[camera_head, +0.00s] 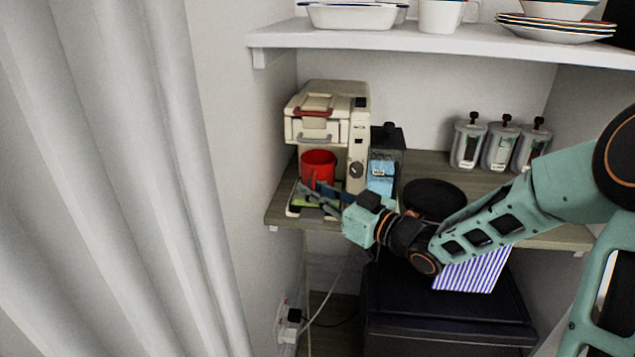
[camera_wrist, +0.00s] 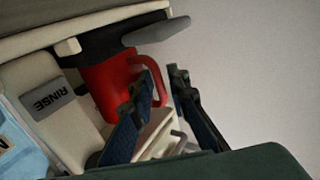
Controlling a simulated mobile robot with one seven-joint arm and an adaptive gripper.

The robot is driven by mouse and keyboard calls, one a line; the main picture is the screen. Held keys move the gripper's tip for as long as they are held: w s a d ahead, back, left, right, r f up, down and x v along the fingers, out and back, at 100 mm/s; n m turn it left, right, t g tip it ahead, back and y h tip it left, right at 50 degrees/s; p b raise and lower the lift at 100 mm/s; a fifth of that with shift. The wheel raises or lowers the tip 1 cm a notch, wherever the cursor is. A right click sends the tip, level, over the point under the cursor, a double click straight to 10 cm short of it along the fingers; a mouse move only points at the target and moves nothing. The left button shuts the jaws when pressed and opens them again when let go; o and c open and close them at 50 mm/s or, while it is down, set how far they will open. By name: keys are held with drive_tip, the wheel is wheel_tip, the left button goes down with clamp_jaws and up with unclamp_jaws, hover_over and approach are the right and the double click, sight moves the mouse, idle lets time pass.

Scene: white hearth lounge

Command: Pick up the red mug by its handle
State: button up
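The red mug (camera_head: 318,166) stands in the bay of a cream coffee machine (camera_head: 329,98) on the wooden shelf. In the wrist view the red mug (camera_wrist: 105,91) appears tilted, with its handle (camera_wrist: 148,62) towards the fingers. My gripper (camera_head: 313,189) is just in front of and below the mug in the head view. In the wrist view my gripper (camera_wrist: 161,80) is open, and the outer part of the handle shows between the two fingertips. The left finger hides part of the handle and mug. I cannot tell whether either finger touches the handle.
A black machine part (camera_wrist: 125,38) and a grey lever (camera_wrist: 156,31) lie close to the mug. Right of the machine are a blue packet (camera_head: 381,174), a dark round pan (camera_head: 434,198) and several canisters (camera_head: 500,145). A white shelf (camera_head: 420,39) hangs above.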

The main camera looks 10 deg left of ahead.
drive_tip(key=shift+a, duration=0.1)
drive_tip(key=shift+c, duration=0.6)
clamp_jaws()
drive_tip(key=shift+w+r, duration=0.1)
drive_tip(key=shift+r, duration=0.15)
